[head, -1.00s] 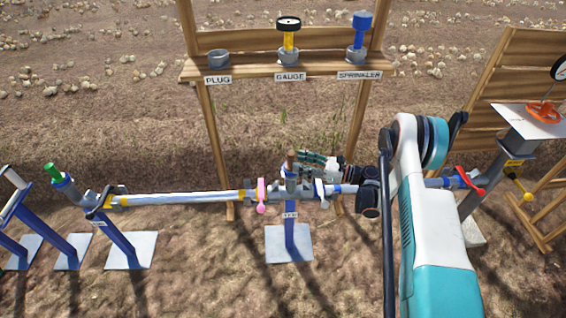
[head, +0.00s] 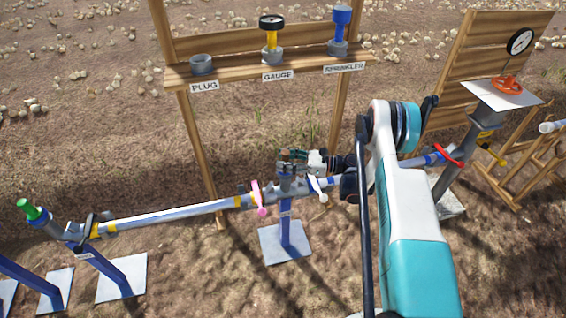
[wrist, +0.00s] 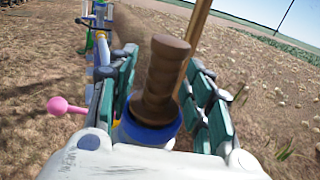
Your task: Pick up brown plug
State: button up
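The brown plug (wrist: 160,82) stands upright in the wrist view, its stepped base at the blue-rimmed pipe mouth (wrist: 133,134). My gripper (wrist: 165,68) has its green-padded fingers on either side of the plug, spread, with some room between the pads and the plug. I see no clear grip on it. In the head view my gripper (head: 293,157) is at the top of the middle pipe stand (head: 288,228). The plug is hard to make out there, mostly hidden by the fingers.
A pink-handled valve (head: 258,198) and a white-handled valve (head: 318,188) flank the stand. A wooden shelf (head: 225,72) behind holds an empty-looking PLUG holder (head: 202,65), a gauge (head: 271,35) and a blue sprinkler (head: 340,28). A red-handled valve (head: 447,154) is at right.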

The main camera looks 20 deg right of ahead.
grip_shut()
jog(key=shift+r, duration=0.1)
